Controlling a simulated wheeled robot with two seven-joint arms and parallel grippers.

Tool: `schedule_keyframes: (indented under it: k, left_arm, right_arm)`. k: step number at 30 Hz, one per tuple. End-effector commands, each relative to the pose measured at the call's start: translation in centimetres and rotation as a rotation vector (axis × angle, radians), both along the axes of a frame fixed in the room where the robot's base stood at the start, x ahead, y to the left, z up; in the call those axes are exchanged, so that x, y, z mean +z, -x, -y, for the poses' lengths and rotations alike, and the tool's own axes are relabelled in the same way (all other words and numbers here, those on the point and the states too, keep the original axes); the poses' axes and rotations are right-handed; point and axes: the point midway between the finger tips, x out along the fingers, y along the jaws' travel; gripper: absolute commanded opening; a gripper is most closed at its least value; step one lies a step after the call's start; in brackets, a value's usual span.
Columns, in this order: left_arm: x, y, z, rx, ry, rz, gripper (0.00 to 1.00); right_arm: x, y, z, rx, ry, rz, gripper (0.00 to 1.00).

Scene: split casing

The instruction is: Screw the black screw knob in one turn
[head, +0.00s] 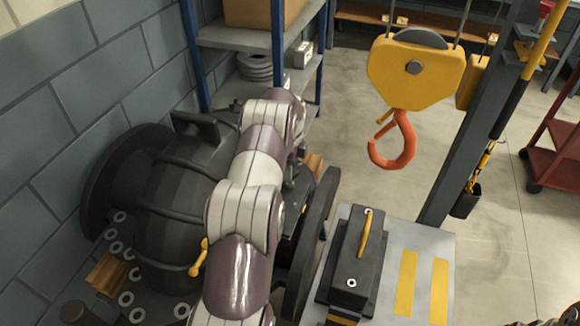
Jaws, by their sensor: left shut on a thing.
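The dark split casing (175,205) lies at the left, a large ribbed barrel with round flanges. My left arm reaches up across its right side. My left gripper (297,165) is at the far end of this arm, beside the casing's right part, and is largely hidden by my own arm links. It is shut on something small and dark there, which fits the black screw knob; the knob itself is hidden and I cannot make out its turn. My right gripper is not in view.
A dark block with a yellow handle (362,234) stands on a grey surface with yellow stripes (405,284) at the right. An orange hook (394,145) hangs from a yellow hoist block (412,72). A blue-framed shelf (277,60) stands behind. A brick wall (70,110) bounds the left.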

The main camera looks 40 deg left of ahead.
Motion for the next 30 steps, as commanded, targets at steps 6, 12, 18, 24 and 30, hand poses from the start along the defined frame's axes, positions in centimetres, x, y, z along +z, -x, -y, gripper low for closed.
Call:
schedule_keyframes:
  k: [6,12,18,24,30]
  left_arm:
    - [0.10,-0.09,-0.01,-0.201,-0.001,0.003,0.22]
    - [0.10,-0.09,-0.01,-0.391,-0.002,0.003,0.22]
    - [0.10,-0.09,-0.01,-0.581,-0.002,0.003,0.22]
    - [0.09,-0.08,-0.01,-0.770,-0.002,0.003,0.22]
    - [0.09,-0.08,-0.01,-0.947,-0.002,0.002,0.22]
  right_arm:
    - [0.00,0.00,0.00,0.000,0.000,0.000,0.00]
    - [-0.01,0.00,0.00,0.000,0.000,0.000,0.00]
    - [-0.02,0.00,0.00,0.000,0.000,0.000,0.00]
    - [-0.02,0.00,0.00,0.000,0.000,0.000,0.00]
    - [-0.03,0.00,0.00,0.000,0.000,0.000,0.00]
